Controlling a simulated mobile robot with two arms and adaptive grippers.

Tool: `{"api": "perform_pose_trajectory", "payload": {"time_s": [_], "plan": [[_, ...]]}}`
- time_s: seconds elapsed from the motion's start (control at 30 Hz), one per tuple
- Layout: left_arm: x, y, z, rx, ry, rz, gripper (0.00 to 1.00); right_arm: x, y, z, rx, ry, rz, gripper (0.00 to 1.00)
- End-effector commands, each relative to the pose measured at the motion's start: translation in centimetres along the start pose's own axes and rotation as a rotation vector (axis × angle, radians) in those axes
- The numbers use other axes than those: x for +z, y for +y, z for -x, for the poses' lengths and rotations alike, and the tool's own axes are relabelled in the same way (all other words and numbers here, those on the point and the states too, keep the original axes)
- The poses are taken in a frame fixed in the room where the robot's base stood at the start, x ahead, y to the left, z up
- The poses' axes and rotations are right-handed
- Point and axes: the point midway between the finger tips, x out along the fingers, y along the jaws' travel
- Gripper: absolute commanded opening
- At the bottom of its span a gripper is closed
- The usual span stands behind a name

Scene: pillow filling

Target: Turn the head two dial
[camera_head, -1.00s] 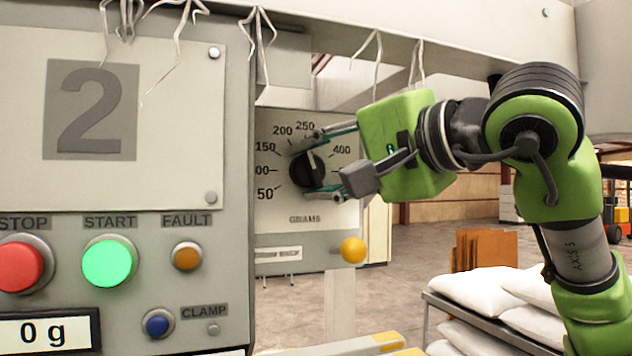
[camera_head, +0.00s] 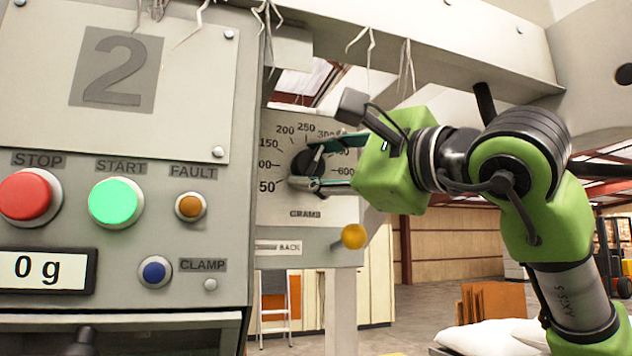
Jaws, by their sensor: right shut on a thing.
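The head two dial is a round black knob (camera_head: 303,162) on a white scale plate (camera_head: 285,204) marked in grams, to the right of the panel with the big number 2 (camera_head: 115,70). My right gripper (camera_head: 309,163) reaches in from the right and is shut on the knob, one finger above it and one below. The fingers partly cover the knob and the right-hand numbers. The knob's pointer seems to lean to the upper right, but its exact reading is hard to tell. My left gripper is not in view.
Left of the dial are a red STOP button (camera_head: 28,196), a lit green START button (camera_head: 115,201) and a display (camera_head: 45,270) reading 0 g. A yellow ball knob (camera_head: 354,236) sits just below the gripper. White pillows (camera_head: 490,337) lie lower right.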

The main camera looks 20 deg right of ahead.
Motion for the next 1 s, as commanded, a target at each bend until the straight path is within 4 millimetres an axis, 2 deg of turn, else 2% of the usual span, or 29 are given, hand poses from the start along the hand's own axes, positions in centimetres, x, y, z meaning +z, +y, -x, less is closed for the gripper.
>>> {"api": "perform_pose_trajectory", "payload": {"time_s": [0.03, 0.2, 0.67, 0.7, 0.77, 1.0], "plan": [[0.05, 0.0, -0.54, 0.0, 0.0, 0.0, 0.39, -0.14, 0.52, -0.01, 0.0, 0.002, -0.014, 0.14], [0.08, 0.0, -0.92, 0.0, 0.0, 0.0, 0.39, -0.13, 0.44, -0.06, -0.013, 0.003, -0.05, 0.14], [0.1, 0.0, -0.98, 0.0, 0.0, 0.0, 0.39, -0.11, 0.4, -0.11, -0.017, 0.004, -0.061, 0.14], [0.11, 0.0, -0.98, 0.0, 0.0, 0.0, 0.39, -0.12, 0.4, -0.11, -0.017, 0.004, -0.061, 0.38], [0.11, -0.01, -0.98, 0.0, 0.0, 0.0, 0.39, -0.11, 0.39, -0.11, -0.017, 0.004, -0.061, 0.53], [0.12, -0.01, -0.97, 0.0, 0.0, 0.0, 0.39, -0.06, 0.22, -0.07, -0.021, 0.002, -0.061, 0.53]]}}
